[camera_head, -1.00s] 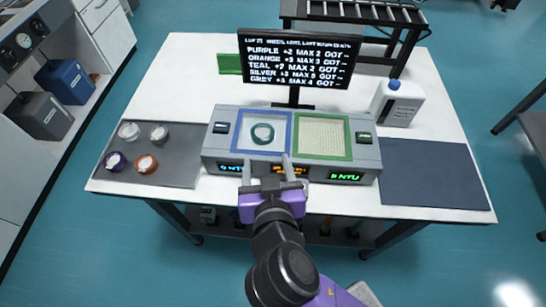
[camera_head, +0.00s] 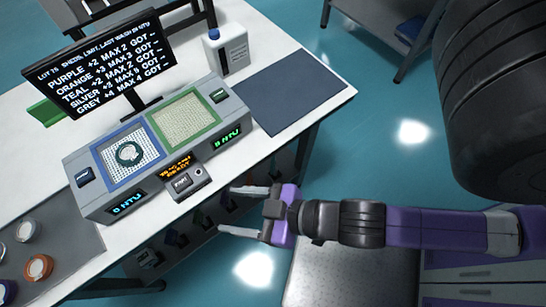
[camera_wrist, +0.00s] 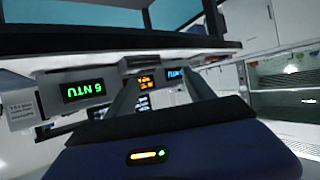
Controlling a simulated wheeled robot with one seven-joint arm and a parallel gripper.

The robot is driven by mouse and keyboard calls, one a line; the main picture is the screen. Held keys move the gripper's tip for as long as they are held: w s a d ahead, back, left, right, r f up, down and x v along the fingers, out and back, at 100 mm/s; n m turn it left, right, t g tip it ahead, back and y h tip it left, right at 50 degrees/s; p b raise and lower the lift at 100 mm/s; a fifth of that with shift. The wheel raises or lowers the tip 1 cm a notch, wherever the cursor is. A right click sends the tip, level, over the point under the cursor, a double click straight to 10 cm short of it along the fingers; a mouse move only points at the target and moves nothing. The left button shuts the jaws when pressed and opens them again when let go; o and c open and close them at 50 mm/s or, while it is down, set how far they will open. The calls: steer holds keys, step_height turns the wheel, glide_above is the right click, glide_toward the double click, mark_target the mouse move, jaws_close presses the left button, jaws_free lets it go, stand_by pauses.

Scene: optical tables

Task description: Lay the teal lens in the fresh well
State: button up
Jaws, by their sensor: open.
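The teal lens (camera_head: 130,153), a teal ring with a pale centre, lies on the mesh of the blue-framed well (camera_head: 103,174) in the grey two-well unit. The green-framed well (camera_head: 185,118) beside it shows bare mesh and is empty. Nothing in view names either well as fresh. My gripper (camera_head: 245,211) is open and empty, in front of the unit and to the right of its button panel, around the table's front edge. In the wrist view its two fingers (camera_wrist: 162,90) stand apart with no object between them; the lens is not visible there.
A button panel (camera_head: 183,178) with an orange display is on the unit's front. A sign (camera_head: 105,62) stands behind. A white bottle (camera_head: 228,52) and dark mat (camera_head: 290,90) are to the right. A grey tray (camera_head: 75,235) holds other lenses, including an orange one (camera_head: 38,267).

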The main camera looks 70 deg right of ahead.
steer(key=s+d+r+t+h, duration=0.1)
steer(key=s+d+r, duration=0.2)
steer(key=s+r, duration=0.3)
steer(key=shift+s+d+m+t, duration=0.3)
steer(key=shift+s+d+m, duration=0.1)
steer(key=shift+s, duration=0.6)
steer(key=shift+r, duration=0.1)
